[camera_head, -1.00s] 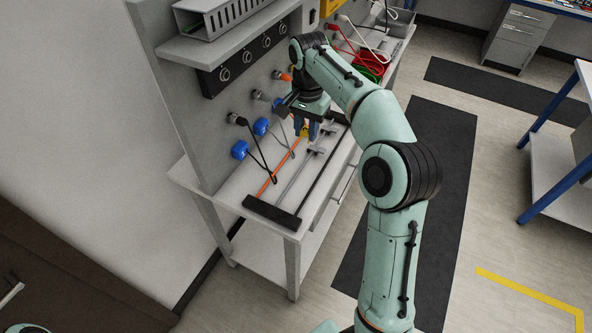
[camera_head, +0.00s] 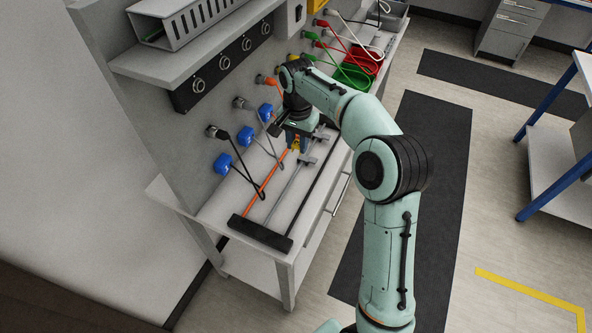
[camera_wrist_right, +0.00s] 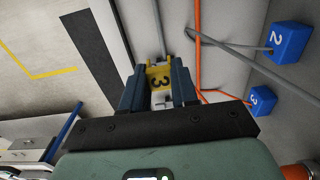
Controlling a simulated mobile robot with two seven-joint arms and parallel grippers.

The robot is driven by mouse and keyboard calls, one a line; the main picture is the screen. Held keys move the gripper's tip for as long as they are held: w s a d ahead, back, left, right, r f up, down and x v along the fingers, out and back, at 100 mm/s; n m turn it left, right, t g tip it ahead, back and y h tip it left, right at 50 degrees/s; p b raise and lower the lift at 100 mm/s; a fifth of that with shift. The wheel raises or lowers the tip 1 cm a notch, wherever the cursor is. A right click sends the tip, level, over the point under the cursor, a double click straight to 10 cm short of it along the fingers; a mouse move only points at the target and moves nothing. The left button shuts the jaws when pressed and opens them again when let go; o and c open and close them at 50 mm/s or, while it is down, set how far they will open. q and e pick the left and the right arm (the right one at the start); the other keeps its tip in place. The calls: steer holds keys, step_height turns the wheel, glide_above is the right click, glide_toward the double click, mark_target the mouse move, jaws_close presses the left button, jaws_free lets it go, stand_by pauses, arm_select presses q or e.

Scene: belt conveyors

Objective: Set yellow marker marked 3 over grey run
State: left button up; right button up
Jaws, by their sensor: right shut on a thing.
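My right gripper (camera_head: 297,149) is low over the bench, shut on the yellow marker (camera_head: 295,144). In the right wrist view, the yellow marker (camera_wrist_right: 159,77) shows a dark 3 between the two fingers (camera_wrist_right: 158,88). The grey run (camera_wrist_right: 158,28) leads straight up to the marker there; I cannot tell whether they touch. In the head view the grey run (camera_head: 283,188) lies between an orange run (camera_head: 264,187) and a black run (camera_head: 318,185). My left gripper is not in view.
Blue tags (camera_head: 222,163) hang on dark leads by the wall sockets; the wrist view shows blue tags marked 2 (camera_wrist_right: 290,42) and 3 (camera_wrist_right: 262,100). A black bar (camera_head: 259,233) crosses the runs' near end. Red (camera_head: 361,60) and green (camera_head: 353,76) bins stand farther back.

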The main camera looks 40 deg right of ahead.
glide_above(297, 170)
step_height(297, 170, down, 5)
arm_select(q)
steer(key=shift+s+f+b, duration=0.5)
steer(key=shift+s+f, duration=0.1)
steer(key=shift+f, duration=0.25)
arm_select(e)
steer(key=shift+f, duration=2.7)
steer(key=shift+a+f, duration=0.1)
steer(key=shift+f, duration=0.05)
steer(key=o, duration=1)
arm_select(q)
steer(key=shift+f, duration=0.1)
arm_select(e)
step_height(297, 170, up, 12)
steer(key=shift+r+p, duration=0.2)
steer(key=shift+p, duration=0.65)
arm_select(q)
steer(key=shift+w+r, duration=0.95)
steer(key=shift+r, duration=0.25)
arm_select(e)
steer(key=shift+f, duration=0.1)
